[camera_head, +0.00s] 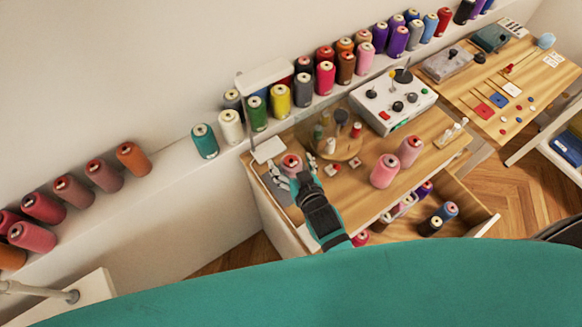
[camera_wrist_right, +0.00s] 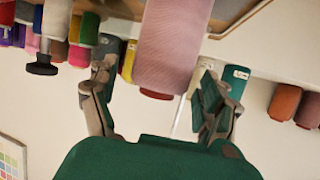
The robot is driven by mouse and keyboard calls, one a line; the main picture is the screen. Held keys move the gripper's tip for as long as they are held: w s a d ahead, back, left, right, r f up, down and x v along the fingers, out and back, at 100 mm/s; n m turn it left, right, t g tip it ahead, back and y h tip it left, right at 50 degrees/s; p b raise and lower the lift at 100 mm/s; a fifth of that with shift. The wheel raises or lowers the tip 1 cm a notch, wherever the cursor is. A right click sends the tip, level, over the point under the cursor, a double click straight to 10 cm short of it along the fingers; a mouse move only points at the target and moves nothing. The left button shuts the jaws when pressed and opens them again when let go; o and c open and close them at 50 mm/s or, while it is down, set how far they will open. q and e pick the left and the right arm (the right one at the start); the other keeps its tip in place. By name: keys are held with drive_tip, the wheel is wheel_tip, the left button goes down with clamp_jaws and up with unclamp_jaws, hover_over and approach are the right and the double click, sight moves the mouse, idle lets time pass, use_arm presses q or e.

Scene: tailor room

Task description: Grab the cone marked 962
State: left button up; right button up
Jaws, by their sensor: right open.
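My right gripper (camera_head: 293,172) is over the wooden table in the head view. It is open, with a pink cone (camera_head: 290,160) between its spread fingers. In the right wrist view, the pink cone (camera_wrist_right: 172,45) hangs down from the top of the picture between the gripper's fingers (camera_wrist_right: 157,80), with gaps on both sides. No mark 962 can be read on any cone here, so I cannot tell from a label which cone bears it. Two other pink cones (camera_head: 384,171) (camera_head: 410,151) stand together further right on the table. My left gripper is not in view.
A wooden turntable (camera_head: 345,148) with small spools stands just right of the gripper. A white control box (camera_head: 393,101) is behind. Many cones line the wall ledge, including a teal one (camera_head: 205,141). An open drawer (camera_head: 470,215) holds more cones.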

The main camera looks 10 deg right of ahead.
drive_tip(key=shift+w+f, duration=0.25)
drive_tip(key=shift+w, duration=0.35)
drive_tip(key=c, duration=1.3)
drive_tip(key=shift+c, duration=0.4)
drive_tip(key=shift+r, duration=0.2)
